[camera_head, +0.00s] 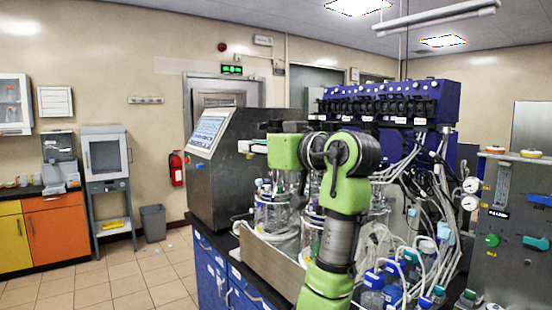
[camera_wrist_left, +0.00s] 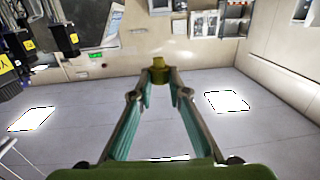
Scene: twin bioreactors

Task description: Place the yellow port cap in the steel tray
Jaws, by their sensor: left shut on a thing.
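The yellow port cap (camera_wrist_left: 159,62) shows in the left wrist view, between the fingertips of my left gripper (camera_wrist_left: 159,78). The fingers are shut on it, and it is held up in the air. In the head view my green left arm rises at the centre, in front of the bioreactors. Its wrist hides most of the gripper there, and I cannot make out the cap. My right gripper is not in view.
Bioreactor vessels (camera_head: 272,212) with tubing stand on the blue bench (camera_head: 213,270), behind and beside my arm. A grey console (camera_head: 235,175) stands left of it. Capped bottles (camera_head: 374,280) crowd the lower right. The tiled floor (camera_head: 120,280) at left is mostly clear.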

